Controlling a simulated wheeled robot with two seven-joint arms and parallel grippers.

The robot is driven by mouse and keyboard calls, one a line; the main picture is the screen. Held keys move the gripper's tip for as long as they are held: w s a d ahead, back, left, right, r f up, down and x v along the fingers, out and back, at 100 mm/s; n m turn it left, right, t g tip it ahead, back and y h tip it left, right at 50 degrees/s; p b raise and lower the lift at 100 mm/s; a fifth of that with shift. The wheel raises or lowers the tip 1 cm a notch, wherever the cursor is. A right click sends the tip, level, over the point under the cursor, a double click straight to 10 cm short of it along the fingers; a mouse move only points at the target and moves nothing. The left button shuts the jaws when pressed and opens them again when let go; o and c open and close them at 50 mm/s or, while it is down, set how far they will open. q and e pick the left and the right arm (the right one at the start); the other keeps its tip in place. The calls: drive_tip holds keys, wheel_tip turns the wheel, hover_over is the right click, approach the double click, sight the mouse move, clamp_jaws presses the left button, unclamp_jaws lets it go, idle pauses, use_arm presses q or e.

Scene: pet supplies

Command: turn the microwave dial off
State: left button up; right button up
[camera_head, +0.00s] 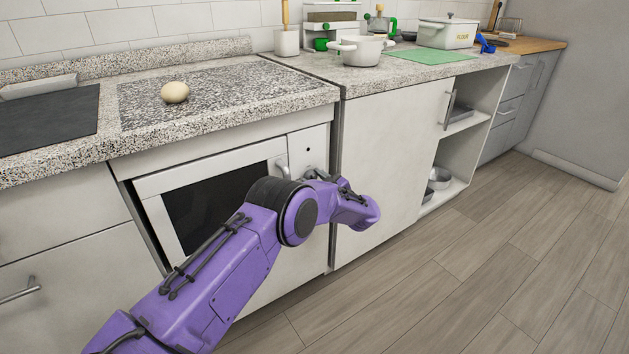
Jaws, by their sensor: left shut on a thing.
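The white microwave (152,206) with a dark door window is built in below the counter. Its light control panel (309,142) is at the right of the door. My purple left arm reaches across the front of the microwave, and its left gripper (318,174) is at the lower part of the panel. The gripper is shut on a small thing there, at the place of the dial. The dial is mostly hidden by the gripper and wrist, so its turn position cannot be read. My right gripper is not in view.
The speckled counter (240,88) juts out above the microwave and holds a round pale bun (175,92). A white pot (361,50) and a flour box (447,32) stand farther right. A closed white cabinet (390,165) adjoins the panel. The wooden floor (480,260) is clear.

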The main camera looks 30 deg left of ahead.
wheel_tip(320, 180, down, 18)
drive_tip(key=b, duration=1.8)
use_arm(q)
drive_tip(key=shift+d+f+n+t+h+b, duration=0.15)
drive_tip(key=shift+n+t+b, duration=0.6)
drive_tip(key=shift+n, duration=4.75)
drive_tip(key=shift+a+f+n+t+h+b, duration=0.1)
drive_tip(key=shift+n+b, duration=1.2)
drive_tip(key=shift+n, duration=4.2)
drive_tip(key=shift+d+f+n+t+h+b, duration=0.25)
drive_tip(key=shift+n+b, duration=0.8)
drive_tip(key=shift+n, duration=4.45)
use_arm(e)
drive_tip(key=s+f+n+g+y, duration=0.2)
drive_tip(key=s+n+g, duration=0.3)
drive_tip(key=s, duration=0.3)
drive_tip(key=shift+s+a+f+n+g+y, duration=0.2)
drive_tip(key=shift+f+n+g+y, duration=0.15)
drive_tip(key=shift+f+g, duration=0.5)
use_arm(q)
drive_tip(key=shift+a+r, duration=0.15)
drive_tip(key=o, duration=1.1)
drive_tip(key=shift+w, duration=0.1)
drive_tip(key=shift+c, duration=0.2)
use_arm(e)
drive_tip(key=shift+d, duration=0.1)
